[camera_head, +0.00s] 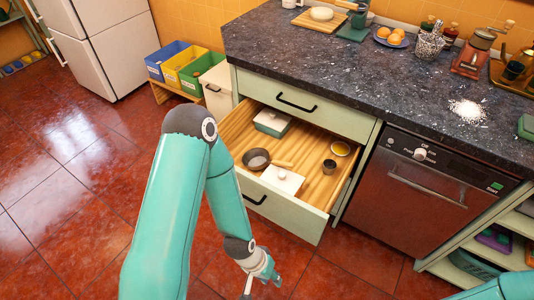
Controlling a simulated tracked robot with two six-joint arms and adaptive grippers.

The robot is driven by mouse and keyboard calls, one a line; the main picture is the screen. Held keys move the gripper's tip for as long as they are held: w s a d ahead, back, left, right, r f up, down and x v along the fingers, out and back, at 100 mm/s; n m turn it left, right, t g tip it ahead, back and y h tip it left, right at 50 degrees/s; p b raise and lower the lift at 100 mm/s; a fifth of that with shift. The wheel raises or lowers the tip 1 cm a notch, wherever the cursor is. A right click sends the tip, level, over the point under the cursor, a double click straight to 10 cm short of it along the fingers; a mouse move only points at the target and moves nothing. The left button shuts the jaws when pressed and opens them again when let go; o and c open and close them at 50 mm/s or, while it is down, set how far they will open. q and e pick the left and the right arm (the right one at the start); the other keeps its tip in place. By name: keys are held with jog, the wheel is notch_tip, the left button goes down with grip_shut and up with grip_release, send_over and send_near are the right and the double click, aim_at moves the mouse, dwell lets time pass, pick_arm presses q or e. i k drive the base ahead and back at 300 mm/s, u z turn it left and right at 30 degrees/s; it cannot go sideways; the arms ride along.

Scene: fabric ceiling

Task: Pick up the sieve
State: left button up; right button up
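A round dark-rimmed bowl with a light inside and a wooden handle (257,159) lies in the open drawer (237,127). It may be the sieve, but it is too small to tell for sure. Its handle points right. My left gripper (262,286) hangs low in front of the drawer, over the red floor. Its fingers look spread with nothing between them. It is apart from the drawer and the handled bowl. My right gripper is out of view; only a teal part of my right arm shows at the bottom right corner.
The drawer also holds a white lidded box (283,180), a teal-and-white box (272,122), a dark cup (329,167) and a yellow-filled bowl (340,149). The dark counter (330,60) overhangs behind. A dishwasher (425,185) stands right. Floor is clear at left.

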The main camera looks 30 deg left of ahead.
aim_at(256, 159)
jog(key=u, duration=0.1)
jog(key=k, duration=0.45)
jog(key=u, duration=1)
jog(key=i, duration=0.9)
jog(key=u, duration=0.05)
